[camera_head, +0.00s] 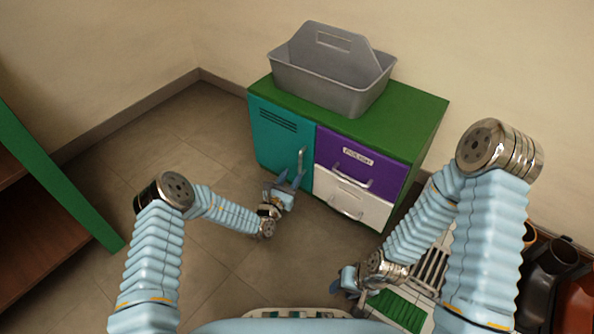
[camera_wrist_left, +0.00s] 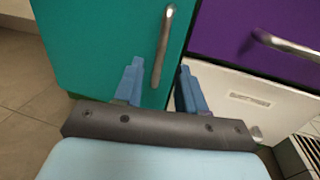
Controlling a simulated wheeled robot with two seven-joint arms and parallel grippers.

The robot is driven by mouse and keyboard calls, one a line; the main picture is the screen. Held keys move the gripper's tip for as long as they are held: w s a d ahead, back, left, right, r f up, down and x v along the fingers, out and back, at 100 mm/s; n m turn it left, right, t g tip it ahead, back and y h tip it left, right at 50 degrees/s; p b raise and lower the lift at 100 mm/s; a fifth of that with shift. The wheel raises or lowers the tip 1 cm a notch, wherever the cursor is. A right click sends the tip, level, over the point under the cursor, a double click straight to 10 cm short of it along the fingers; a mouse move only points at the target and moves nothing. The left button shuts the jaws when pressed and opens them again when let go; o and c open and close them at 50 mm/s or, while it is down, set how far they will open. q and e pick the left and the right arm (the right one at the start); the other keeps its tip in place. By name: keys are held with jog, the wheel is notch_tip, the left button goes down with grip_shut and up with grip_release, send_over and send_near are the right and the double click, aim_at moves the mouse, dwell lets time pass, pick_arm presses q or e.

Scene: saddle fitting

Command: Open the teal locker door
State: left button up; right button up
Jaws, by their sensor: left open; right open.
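The teal locker door (camera_head: 277,141) is the left front of a low green-topped cabinet and looks closed. Its upright metal handle (camera_head: 301,163) is near the door's right edge. In the left wrist view the teal door (camera_wrist_left: 105,45) fills the upper left, and its handle (camera_wrist_left: 163,45) runs down between my fingers. My left gripper (camera_head: 290,182) is open in front of the lower part of the handle; whether it touches the handle I cannot tell. In the left wrist view my left gripper (camera_wrist_left: 158,88) has one blue finger either side of the handle's lower end. My right gripper (camera_head: 345,282) is low at the right, away from the door.
A purple drawer (camera_head: 335,158) labelled POLISH and a white drawer (camera_head: 335,190) are right of the door. A grey caddy (camera_head: 315,85) stands on the cabinet top (camera_head: 420,105). A green-edged shelf (camera_head: 50,180) is at far left. The floor before the door is clear.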

pick_arm(q)
jog(key=x, duration=0.5)
jog(key=shift+b, duration=0.4)
jog(key=shift+c, duration=0.3)
grip_shut()
